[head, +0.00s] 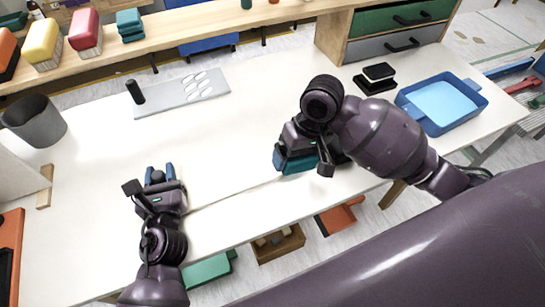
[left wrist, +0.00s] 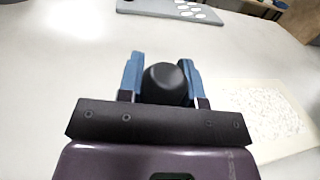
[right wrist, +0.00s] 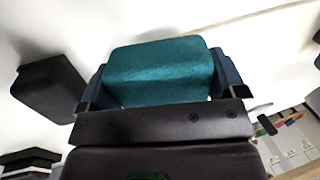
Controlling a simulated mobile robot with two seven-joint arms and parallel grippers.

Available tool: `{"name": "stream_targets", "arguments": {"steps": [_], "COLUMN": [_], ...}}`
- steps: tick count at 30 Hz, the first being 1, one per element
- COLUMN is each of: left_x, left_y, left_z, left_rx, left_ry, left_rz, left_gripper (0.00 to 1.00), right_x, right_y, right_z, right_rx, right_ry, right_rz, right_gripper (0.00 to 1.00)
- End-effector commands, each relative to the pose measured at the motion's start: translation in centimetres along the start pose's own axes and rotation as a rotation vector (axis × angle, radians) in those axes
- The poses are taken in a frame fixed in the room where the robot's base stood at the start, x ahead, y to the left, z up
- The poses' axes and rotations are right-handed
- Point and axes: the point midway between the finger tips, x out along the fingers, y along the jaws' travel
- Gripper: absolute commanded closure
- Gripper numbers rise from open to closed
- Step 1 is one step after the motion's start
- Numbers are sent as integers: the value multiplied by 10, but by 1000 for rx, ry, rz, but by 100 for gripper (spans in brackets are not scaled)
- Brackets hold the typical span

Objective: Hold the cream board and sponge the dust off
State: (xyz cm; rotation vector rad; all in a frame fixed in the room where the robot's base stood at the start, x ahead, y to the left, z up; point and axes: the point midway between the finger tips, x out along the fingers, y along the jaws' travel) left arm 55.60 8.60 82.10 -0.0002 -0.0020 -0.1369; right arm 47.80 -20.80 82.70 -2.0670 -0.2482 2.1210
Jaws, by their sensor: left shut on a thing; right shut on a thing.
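The cream board (left wrist: 265,115) lies flat on the table, to the right of my left gripper in the left wrist view, with pale specks on it. In the head view it blends with the pale table, and its front edge shows between my grippers. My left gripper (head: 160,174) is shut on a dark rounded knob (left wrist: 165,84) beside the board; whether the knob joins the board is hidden. My right gripper (head: 297,155) is shut on a teal sponge (right wrist: 160,70), low over the right part of the board; contact cannot be told.
A grey plate (head: 175,97) with white ovals and a black handle lies behind. A blue tray (head: 443,103) and black blocks (head: 376,78) are at the right. A grey bin (head: 35,122) stands left. A black block (right wrist: 50,88) is near the sponge in the right wrist view.

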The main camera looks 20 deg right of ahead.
Motion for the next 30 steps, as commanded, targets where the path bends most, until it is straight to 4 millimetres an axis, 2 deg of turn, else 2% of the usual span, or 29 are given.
{"name": "stream_targets", "arguments": {"steps": [5,8,17,23,27,30], "left_x": [-1,-1,-1,-1,-1,-1], "left_y": [0,0,0,0,0,0], "left_z": [-4,-4,-5,-5,-5,-5], "left_rx": [1,1,1,1,1,1], "left_ry": [8,8,9,9,10,10], "left_rz": [0,0,0,0,0,1], "left_gripper": [100,100,100,100,100,100], "right_x": [-16,-28,-55,-64,-63,-57], "right_y": [-12,-29,-96,-144,-176,-190], "right_z": [-18,-31,-61,-72,-74,-74], "right_rx": [-18,-49,-214,-443,-691,-880], "right_ry": [4,-2,-30,-69,-109,-137], "right_rz": [21,35,78,109,133,148], "right_gripper": [35,35,35,35,35,35]}}
